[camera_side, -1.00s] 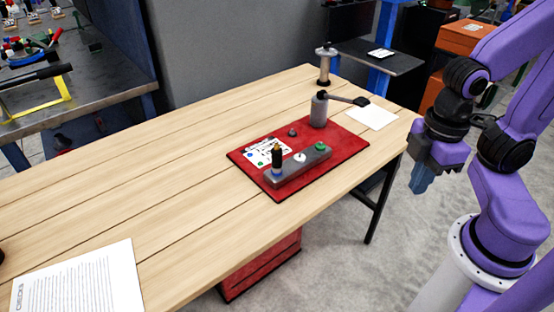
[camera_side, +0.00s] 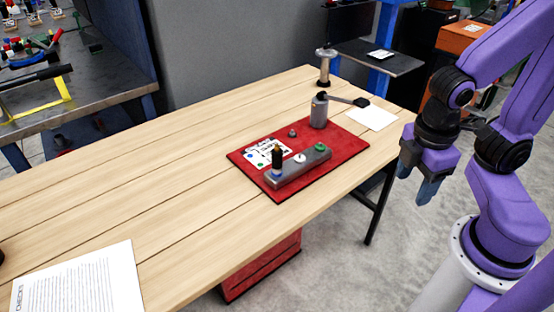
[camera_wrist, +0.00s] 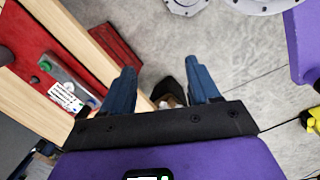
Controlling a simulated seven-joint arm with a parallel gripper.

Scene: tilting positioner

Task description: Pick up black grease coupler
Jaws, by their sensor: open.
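The black grease coupler (camera_side: 277,157) stands upright at the near left end of a grey block (camera_side: 303,166) on a red mat (camera_side: 340,158). It has a light band and a blue ring at its foot. My gripper (camera_side: 416,182) is open and empty, pointing down off the table's right edge, well to the right of the coupler. The grey block (camera_wrist: 60,78) shows there at left; I cannot clearly make out the coupler in that view.
A grey post with a dark handle (camera_side: 319,110) stands at the mat's back. A small dark knob (camera_side: 292,132) and a printed card (camera_side: 267,151) are on the mat. White paper (camera_side: 371,117) lies behind it at right. The wooden table (camera_side: 150,175) left of the mat is largely clear.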

